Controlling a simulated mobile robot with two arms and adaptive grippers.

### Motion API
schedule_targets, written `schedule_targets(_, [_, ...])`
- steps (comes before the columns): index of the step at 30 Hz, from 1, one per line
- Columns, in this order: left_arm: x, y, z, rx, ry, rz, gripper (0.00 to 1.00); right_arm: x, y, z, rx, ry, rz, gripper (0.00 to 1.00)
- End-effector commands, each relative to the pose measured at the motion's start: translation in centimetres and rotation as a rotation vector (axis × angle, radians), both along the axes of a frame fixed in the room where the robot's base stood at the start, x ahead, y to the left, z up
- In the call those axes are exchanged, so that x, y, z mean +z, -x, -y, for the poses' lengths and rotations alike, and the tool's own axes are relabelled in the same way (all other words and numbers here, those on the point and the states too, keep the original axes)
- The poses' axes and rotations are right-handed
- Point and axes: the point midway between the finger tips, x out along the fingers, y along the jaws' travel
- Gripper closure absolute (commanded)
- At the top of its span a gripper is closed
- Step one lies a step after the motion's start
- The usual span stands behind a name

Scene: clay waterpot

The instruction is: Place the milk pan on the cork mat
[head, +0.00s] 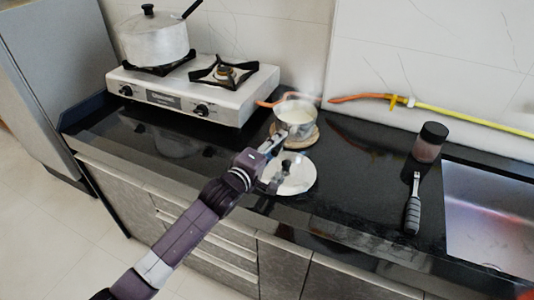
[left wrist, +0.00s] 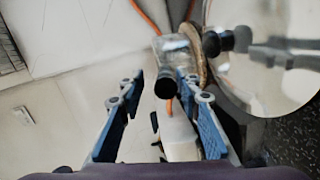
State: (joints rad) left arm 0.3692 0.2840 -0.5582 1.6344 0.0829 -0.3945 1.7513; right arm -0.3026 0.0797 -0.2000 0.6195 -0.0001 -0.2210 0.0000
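The milk pan (head: 296,111), small and metal with pale milk in it, sits upright on the round cork mat (head: 314,138) beside the stove. The pan (left wrist: 180,52) also shows in the left wrist view, its dark handle end pointing at the camera. The mat's edge (left wrist: 212,55) shows beside the pan's base there. My left gripper (head: 279,138) is at the pan's near side. Its fingers (left wrist: 158,92) are spread apart, with the handle end ahead of the gap and no visible grip on it. My right gripper is not in view.
A pan lid (head: 297,181) with a dark knob lies just in front of the mat. A two-burner stove (head: 220,100) with a large lidded pot (head: 153,42) stands left. A jar (head: 430,142), a dark-handled tool (head: 412,208) and the sink (head: 490,215) are right. Hoses run along the wall.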

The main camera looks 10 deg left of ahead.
Motion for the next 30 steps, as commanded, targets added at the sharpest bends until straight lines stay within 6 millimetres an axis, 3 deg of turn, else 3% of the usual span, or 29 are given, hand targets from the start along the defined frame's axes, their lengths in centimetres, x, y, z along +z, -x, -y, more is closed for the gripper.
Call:
schedule_targets(15, [0.9,8.6,-3.9,-0.001,-0.001,-0.007,0.68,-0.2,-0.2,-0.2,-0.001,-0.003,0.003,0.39])
schedule_targets(21, [1.2,10.2,-4.7,0.0,0.0,-0.005,0.68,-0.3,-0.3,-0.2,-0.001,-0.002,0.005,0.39])
schedule_targets(30, [1.3,10.5,-4.9,0.0,-0.001,-0.005,0.68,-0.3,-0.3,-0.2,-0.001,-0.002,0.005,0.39])
